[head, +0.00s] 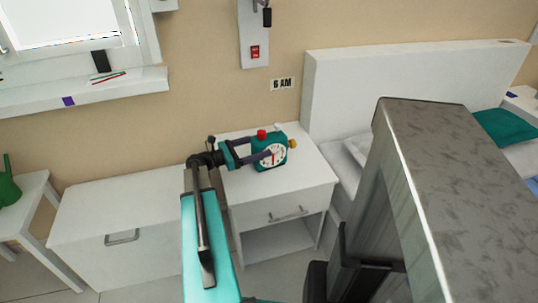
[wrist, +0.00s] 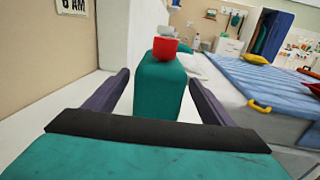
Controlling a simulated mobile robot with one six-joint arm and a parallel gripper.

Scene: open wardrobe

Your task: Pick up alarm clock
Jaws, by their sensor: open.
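The alarm clock (head: 279,143) is a teal box with a white dial, a red button on top and an orange-yellow knob on its right side. It stands upright on the white nightstand (head: 312,172). My gripper (head: 258,147) reaches it from the left with its purple fingers apart. In the wrist view the clock (wrist: 160,86) shows its plain teal side and red button, between the two fingers of my gripper (wrist: 160,77). Gaps show on both sides of it there, so the fingers do not look closed on it. The dial is hidden in the wrist view.
A bed with a white headboard (head: 335,85) stands right of the nightstand. A white cabinet (head: 90,215) is to the left. The wall behind bears a "6 AM" sign (head: 283,84) and a panel with a red switch (head: 255,51). The nightstand's front top is clear.

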